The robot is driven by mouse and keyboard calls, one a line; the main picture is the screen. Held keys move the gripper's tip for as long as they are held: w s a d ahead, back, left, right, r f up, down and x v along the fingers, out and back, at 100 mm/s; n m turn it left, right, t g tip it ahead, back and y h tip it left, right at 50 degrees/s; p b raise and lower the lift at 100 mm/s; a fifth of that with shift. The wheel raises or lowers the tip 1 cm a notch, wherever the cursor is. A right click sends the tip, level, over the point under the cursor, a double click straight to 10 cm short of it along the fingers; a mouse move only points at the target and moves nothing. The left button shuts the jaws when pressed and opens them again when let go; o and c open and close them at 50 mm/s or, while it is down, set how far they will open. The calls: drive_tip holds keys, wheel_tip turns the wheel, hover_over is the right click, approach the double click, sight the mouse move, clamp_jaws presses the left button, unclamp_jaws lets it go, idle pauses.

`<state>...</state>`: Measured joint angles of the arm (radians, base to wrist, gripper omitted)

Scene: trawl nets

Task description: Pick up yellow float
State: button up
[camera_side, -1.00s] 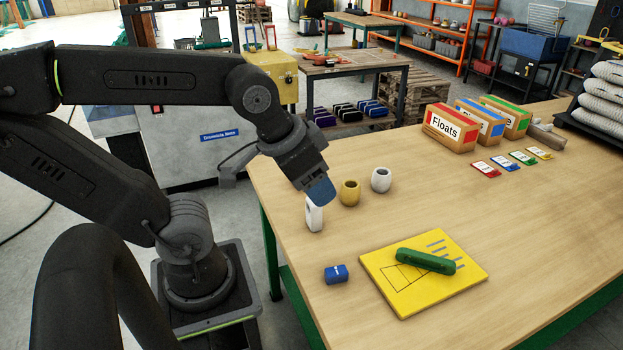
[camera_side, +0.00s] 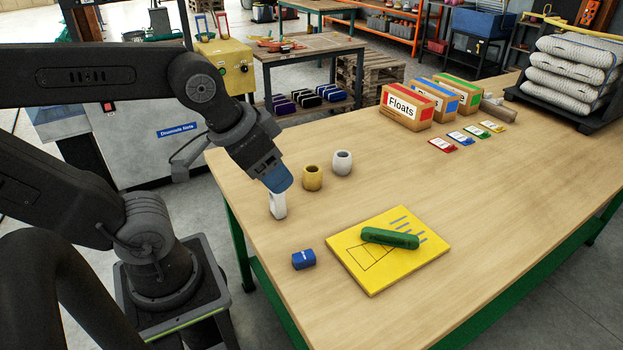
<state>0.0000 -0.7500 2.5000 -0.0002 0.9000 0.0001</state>
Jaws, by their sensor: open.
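The yellow float (camera_side: 312,178) is a short, hollow, mustard-coloured barrel. It stands upright on the wooden bench (camera_side: 480,195), near the left edge. My gripper (camera_side: 277,180), with a blue tip, points down just left of the yellow float, apart from it in the picture. It is open and holds nothing that I can see; the gap between its fingers is hard to make out. A white upright object (camera_side: 278,206) stands directly below the tip, its top partly hidden; I cannot tell whether they touch.
A white float (camera_side: 342,163) stands close behind the yellow one. A blue block (camera_side: 303,259) and a yellow board (camera_side: 372,280) with a green tool (camera_side: 390,238) lie in front. A Floats box (camera_side: 405,108) and coloured cards (camera_side: 441,145) are farther back. The bench's right side is clear.

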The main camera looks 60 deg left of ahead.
drive_tip(key=shift+o, duration=0.3)
drive_tip(key=o, duration=0.6)
drive_tip(key=shift+c, duration=0.2)
drive_tip(key=n+g+y, duration=0.2)
drive_tip(key=n+y, duration=0.1)
drive_tip(key=n, duration=0.6)
hover_over(311, 170)
drive_tip(key=s+d, duration=0.3)
drive_tip(key=s, duration=0.1)
wheel_tip(311, 170, down, 14)
drive_tip(key=f, duration=0.1)
drive_tip(key=x, duration=0.8)
drive_tip(key=shift+a+f, duration=0.1)
drive_tip(key=shift+w+x, duration=0.15)
drive_tip(key=shift+x, duration=1.3)
drive_tip(key=shift+w+x, duration=0.15)
drive_tip(key=shift+x, duration=1.25)
